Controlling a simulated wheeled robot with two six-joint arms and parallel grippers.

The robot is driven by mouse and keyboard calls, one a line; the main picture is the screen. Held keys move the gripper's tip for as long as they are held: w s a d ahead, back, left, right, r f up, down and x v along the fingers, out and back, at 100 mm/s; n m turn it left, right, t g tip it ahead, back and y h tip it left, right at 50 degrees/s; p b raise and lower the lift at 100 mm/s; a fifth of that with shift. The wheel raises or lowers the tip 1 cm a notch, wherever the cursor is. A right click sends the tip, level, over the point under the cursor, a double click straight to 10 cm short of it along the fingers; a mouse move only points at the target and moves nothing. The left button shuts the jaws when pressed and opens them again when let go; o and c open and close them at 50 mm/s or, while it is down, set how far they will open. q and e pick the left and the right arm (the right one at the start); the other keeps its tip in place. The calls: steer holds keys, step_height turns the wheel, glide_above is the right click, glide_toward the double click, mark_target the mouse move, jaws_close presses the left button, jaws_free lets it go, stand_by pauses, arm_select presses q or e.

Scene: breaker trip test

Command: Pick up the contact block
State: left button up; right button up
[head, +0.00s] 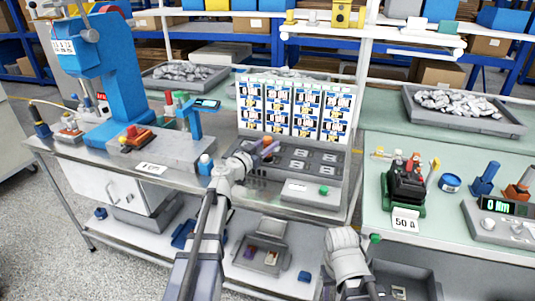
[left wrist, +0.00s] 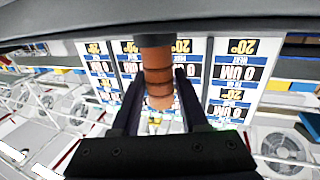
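A ringed copper-brown cylinder with a dark end piece (left wrist: 157,75), which I take to be the contact block, is between the two fingers of my left gripper (left wrist: 158,75) in the left wrist view. Narrow gaps seem to show beside it, and I cannot tell whether the fingers touch it. In the head view a small orange and purple piece (head: 266,145) is at the tip of my left gripper (head: 252,153), over the grey slotted tray. My right arm comes up at the bottom centre, with its fingers not visible.
The grey slotted tray (head: 302,172) stands before an upright label panel (head: 293,108). A blue press (head: 115,60) is at the left. A black device (head: 405,187) with a "50 A" card and a meter (head: 500,222) stand on the right bench. Bins are at the back.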

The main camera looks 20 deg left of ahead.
arm_select(q)
jaws_close()
stand_by(1.0)
